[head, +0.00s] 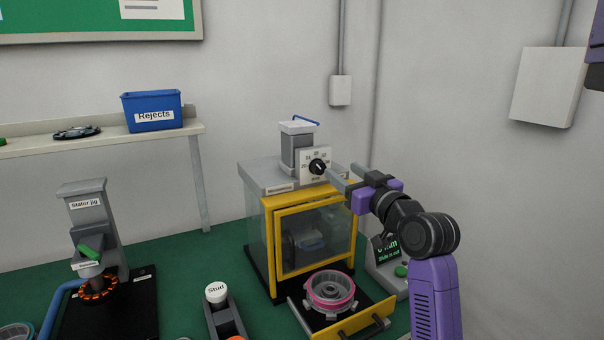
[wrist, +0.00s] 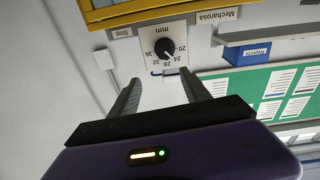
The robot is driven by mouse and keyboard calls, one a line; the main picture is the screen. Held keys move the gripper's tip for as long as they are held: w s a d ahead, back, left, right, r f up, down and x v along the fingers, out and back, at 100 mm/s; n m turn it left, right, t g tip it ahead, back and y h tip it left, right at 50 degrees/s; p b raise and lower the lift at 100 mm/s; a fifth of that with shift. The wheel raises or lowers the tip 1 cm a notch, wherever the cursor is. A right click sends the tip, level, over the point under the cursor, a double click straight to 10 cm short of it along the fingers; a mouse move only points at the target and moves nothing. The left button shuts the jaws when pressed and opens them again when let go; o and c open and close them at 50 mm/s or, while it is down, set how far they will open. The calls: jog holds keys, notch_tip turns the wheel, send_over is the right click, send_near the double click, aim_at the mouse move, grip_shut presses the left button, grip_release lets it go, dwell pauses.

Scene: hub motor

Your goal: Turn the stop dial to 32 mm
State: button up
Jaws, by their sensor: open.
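The stop dial (head: 318,167) is a black round knob on a white scale plate, high on the front of the grey press head. Its scale shows 20 to 36 mm. In the wrist view the dial (wrist: 165,47) appears upside down, with a Stop label beside it. I cannot read its setting with certainty. My gripper (head: 340,178) is open and empty, just in front of the dial and to its right in the head view. In the wrist view the fingertips (wrist: 162,78) are spread, with the knob beyond them and lined up with the gap. No contact shows.
The yellow-framed glass press cabinet (head: 280,245) stands below the dial. A tray with a pink ring (head: 331,291) sticks out in front. A small display unit (head: 386,250) stands at right, partly behind my arm. The stator jig (head: 88,215) is at left; a blue Rejects bin (head: 152,100) is on the shelf.

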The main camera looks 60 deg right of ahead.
aim_at(321, 169)
jog(key=shift+n+y, duration=0.4)
jog(key=shift+y, duration=0.3)
jog(key=shift+w+d+f+p, duration=0.2)
jog(key=shift+w+d+f, duration=0.25)
jog(key=shift+w, duration=0.8)
jog(key=shift+w+d+f+p, duration=0.25)
jog(key=shift+w+d, duration=0.35)
jog(key=shift+w, duration=0.6)
jog(key=shift+w+d+f+p, duration=0.25)
jog(key=shift+w+d, duration=0.3)
jog(key=shift+w, duration=0.7)
grip_shut()
